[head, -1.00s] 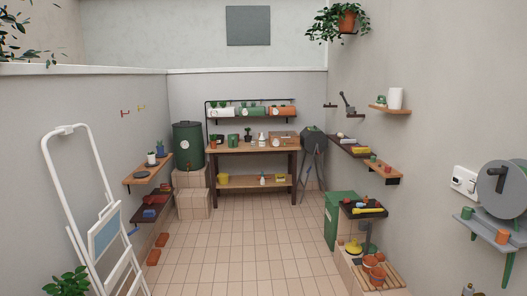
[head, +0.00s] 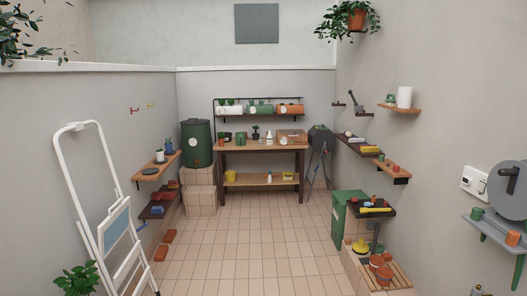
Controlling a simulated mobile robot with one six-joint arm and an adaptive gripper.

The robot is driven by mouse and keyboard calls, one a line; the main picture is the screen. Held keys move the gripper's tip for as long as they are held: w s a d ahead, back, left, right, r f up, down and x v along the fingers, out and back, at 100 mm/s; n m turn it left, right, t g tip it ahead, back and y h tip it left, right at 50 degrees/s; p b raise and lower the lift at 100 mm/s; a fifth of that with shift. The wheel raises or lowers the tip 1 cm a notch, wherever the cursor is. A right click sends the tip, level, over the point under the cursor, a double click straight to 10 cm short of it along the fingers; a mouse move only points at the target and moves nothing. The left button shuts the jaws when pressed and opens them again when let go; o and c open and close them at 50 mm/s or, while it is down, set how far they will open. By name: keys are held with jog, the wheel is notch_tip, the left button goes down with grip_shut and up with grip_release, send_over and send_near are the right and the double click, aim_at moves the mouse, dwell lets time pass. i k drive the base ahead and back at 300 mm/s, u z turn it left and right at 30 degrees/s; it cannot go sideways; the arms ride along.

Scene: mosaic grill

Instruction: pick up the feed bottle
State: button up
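Two small pale bottles show at the far end, and I cannot tell which is the feed bottle. One white bottle (head: 269,138) stands upright on the top of the wooden workbench (head: 228,148), among pots and boxes. Another small white bottle (head: 269,177) stands on the bench's lower shelf (head: 250,183). Both are too small to show labels. My gripper is not in view.
A white ladder (head: 112,213) leans at the left. A dark green barrel (head: 197,150) stands on blocks left of the bench. A covered grill (head: 320,139) stands right of it. A green bin (head: 342,222) and wall shelves line the right. The tiled floor between is clear.

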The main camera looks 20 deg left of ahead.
aim_at(269, 137)
jog(key=z, duration=2.4)
jog(key=i, duration=0.15)
jog(key=u, duration=2.8)
jog(key=i, duration=0.1)
jog(key=u, duration=0.9)
jog(key=i, duration=2.25)
